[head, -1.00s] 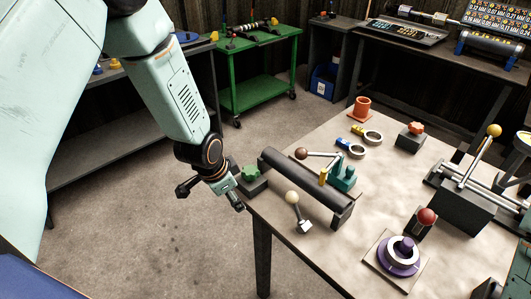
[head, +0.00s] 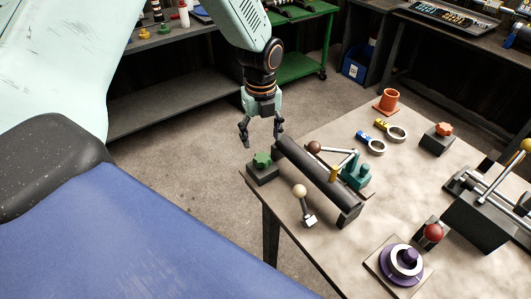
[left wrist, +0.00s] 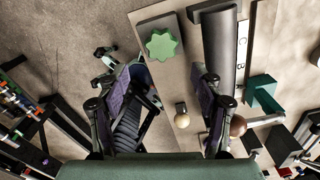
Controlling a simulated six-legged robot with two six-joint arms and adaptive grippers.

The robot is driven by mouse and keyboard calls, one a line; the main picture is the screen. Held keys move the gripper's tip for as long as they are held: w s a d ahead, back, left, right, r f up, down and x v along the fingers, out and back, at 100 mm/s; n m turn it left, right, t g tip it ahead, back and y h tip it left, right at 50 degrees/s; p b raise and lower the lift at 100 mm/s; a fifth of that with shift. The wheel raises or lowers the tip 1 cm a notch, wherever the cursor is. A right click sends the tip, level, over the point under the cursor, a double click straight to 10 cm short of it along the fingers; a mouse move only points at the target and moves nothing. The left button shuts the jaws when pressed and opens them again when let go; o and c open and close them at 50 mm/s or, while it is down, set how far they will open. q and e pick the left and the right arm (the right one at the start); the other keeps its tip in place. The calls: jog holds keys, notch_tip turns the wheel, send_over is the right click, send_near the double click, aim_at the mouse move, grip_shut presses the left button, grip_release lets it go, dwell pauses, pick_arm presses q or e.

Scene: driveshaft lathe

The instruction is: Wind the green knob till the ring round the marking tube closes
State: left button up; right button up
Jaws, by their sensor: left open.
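The green knob (head: 262,160) is a lobed star on a dark block at the table's near left corner. It also shows in the left wrist view (left wrist: 163,45), between and beyond the fingers. The dark grey marking tube (head: 318,176) lies beside it to the right, on end supports; it shows in the left wrist view too (left wrist: 220,48). I cannot make out a ring round the tube. My left gripper (head: 262,142) points down just above and behind the knob, fingers spread, empty, apart from the knob. My right gripper is not in view.
A purple dial (head: 404,261) sits at the front.

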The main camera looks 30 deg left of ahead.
aim_at(263, 157)
pick_arm(q)
jog(key=f, duration=0.6)
jog(key=shift+w+f, duration=0.3)
jog(key=shift+w, duration=0.05)
jog(key=shift+f, duration=0.35)
jog(key=shift+s+a+f, duration=0.1)
jog(key=shift+s+f, duration=0.1)
jog(key=shift+s, duration=0.1)
jog(key=shift+w+f, duration=0.15)
jog(key=shift+w, duration=0.15)
jog(key=c, duration=0.4)
jog(key=shift+s, duration=0.2)
jog(key=c, duration=0.7)
